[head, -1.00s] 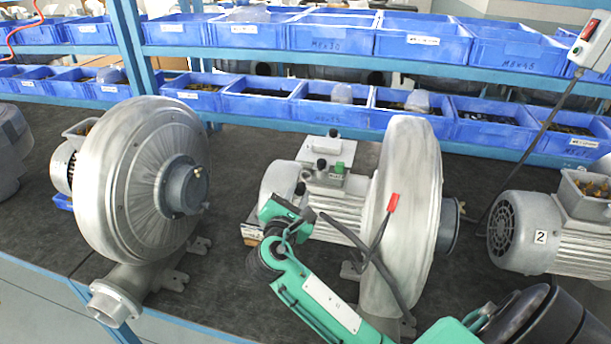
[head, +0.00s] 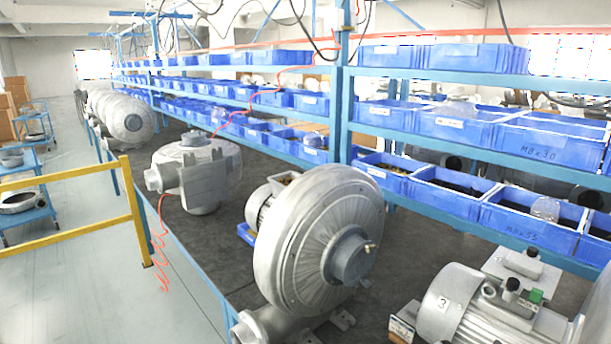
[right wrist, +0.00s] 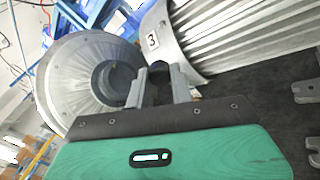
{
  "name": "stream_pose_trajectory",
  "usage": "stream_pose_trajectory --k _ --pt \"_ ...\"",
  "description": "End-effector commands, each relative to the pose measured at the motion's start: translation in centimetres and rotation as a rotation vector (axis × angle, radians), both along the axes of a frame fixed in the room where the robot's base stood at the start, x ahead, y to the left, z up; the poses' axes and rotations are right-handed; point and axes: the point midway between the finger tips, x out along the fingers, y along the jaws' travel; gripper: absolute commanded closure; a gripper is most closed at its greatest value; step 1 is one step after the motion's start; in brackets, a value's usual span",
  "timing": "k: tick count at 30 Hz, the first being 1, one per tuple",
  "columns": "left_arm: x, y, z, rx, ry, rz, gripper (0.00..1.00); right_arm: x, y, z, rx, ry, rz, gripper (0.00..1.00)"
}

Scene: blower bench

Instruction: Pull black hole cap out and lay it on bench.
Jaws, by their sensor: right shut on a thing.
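My right gripper (right wrist: 160,85) shows only in the right wrist view, its two grey fingers reaching forward near the end of the motor marked 3. It is shut on a small dark piece at the fingertips, which I take to be the black hole cap; its outline is hard to make out against the dark background. The motor marked 3 (head: 462,303) is at the lower right in the head view. Its terminal box carries a black fitting (head: 511,284) and a green one (head: 536,296). My left gripper is not in view.
A grey blower (head: 315,240) stands left of the motor, with its outlet at the bench's front edge. Dark bench top (head: 215,240) is free behind and left of it. Blue bins (head: 455,190) fill the rack behind. A yellow rail (head: 130,210) stands at the left.

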Motion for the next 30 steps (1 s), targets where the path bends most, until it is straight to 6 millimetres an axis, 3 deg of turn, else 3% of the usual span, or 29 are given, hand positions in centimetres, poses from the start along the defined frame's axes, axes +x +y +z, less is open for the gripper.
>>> stream_pose_trajectory --k 1,6,13,30 --pt "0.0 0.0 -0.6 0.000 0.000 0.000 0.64 -1.0 0.8 -1.5 0.001 0.007 0.052 1.00" --pt "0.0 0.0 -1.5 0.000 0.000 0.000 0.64 -4.0 3.6 -3.9 0.002 0.004 0.228 1.00" --pt "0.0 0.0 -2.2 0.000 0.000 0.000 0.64 -6.9 6.1 -5.1 0.000 0.001 0.376 1.00" --pt "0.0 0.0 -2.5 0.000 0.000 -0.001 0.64 -7.6 6.7 -5.5 0.000 -0.001 0.409 1.00"
